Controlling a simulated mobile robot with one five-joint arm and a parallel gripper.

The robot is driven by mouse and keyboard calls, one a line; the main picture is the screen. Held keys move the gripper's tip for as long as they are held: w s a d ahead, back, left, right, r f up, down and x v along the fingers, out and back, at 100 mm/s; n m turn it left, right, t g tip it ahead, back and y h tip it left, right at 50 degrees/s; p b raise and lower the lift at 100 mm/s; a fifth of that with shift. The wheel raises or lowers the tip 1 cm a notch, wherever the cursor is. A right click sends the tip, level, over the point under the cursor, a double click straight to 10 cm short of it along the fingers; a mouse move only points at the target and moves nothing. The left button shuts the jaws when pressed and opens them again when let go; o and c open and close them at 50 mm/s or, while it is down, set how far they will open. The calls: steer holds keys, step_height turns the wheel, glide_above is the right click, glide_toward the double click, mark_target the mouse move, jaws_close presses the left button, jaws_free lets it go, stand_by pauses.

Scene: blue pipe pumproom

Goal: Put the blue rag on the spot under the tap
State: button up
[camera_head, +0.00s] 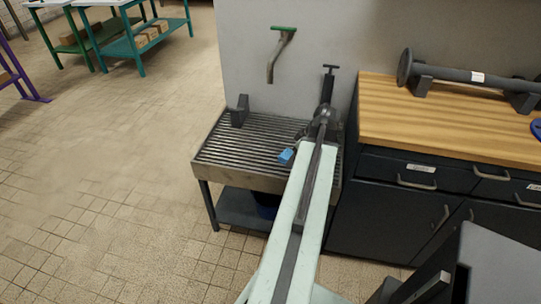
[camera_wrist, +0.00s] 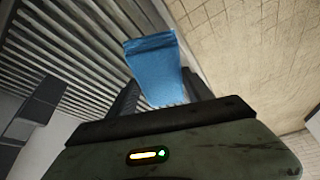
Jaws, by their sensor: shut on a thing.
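The blue rag (camera_head: 285,155) hangs in my gripper (camera_head: 292,153) near the front of a slatted grate stand (camera_head: 240,150). In the wrist view the rag (camera_wrist: 155,62) is between the two dark fingers of my gripper (camera_wrist: 162,92), which are shut on it. Slats of the grate (camera_wrist: 70,50) lie beyond it there. How high the rag is above the slats is hard to tell. The tap (camera_head: 272,68), with a green handle, is on the wall behind the grate. No marked spot shows under it. My arm covers the grate's right part.
A dark block (camera_head: 239,111) stands at the grate's back left. A wooden-topped cabinet (camera_head: 450,120) carrying a dark flanged pipe (camera_head: 450,74) stands close on the right. A dark blue container (camera_head: 267,205) is under the grate. The floor at left is clear.

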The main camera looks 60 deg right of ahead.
steer(key=b, duration=0.1)
glide_above(269, 153)
steer(key=s, duration=0.1)
steer(key=shift+f, duration=0.7)
step_height(269, 153, down, 4)
steer(key=b, duration=0.4)
steer(key=shift+s, duration=0.1)
steer(key=o, duration=1.5)
steer(key=shift+r, duration=0.1)
steer(key=shift+r, duration=0.1)
steer(key=shift+r+p, duration=0.2)
steer(key=shift+p, duration=0.1)
steer(key=p+v, duration=1)
steer(key=v, duration=0.1)
steer(key=shift+s+r+p, duration=0.15)
steer(key=shift+r+p, duration=0.25)
